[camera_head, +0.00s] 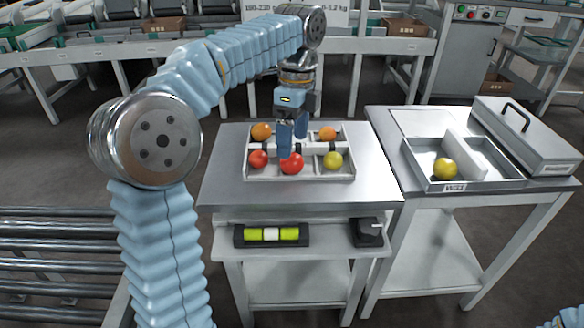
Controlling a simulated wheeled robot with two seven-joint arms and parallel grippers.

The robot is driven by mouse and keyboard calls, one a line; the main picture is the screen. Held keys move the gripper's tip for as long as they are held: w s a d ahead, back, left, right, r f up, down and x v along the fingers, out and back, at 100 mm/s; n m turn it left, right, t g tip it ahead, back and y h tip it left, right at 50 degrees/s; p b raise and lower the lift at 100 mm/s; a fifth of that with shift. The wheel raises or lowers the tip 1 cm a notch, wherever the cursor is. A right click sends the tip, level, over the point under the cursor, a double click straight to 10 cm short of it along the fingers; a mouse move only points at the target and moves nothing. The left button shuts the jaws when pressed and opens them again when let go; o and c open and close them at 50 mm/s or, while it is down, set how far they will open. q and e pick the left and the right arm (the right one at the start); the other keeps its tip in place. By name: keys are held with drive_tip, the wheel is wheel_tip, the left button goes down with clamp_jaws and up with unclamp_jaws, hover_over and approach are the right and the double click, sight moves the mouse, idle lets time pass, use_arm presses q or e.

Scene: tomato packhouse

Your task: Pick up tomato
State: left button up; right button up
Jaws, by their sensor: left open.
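A white divided tray (300,179) sits on the steel table, with tomatoes in its compartments. Along its front row are a red tomato (258,159) at left, a bright red tomato (291,164) in the middle and a yellow tomato (333,160) at right. Behind them are an orange tomato (261,131) at back left and another orange tomato (328,134) at back right. My left gripper (291,152) points down over the tray, open, its fingertips right at the middle red tomato. Whether they touch it I cannot tell. My right gripper is out of view.
On the right table, a grey metal tray (418,166) with a divider holds a yellow tomato (445,168). A grey lidded box (530,133) with a black handle stands beside it. A lower shelf holds a green-yellow roll (270,234) and a black device (368,232). A roller conveyor (55,250) is at left.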

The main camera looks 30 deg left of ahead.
sight(292, 164)
use_arm(q)
drive_tip(key=f, duration=0.1)
drive_tip(key=f+b, duration=0.1)
drive_tip(key=f, duration=0.3)
drive_tip(key=shift+s+f, duration=0.25)
drive_tip(key=shift+s, duration=0.1)
drive_tip(key=c, duration=0.8)
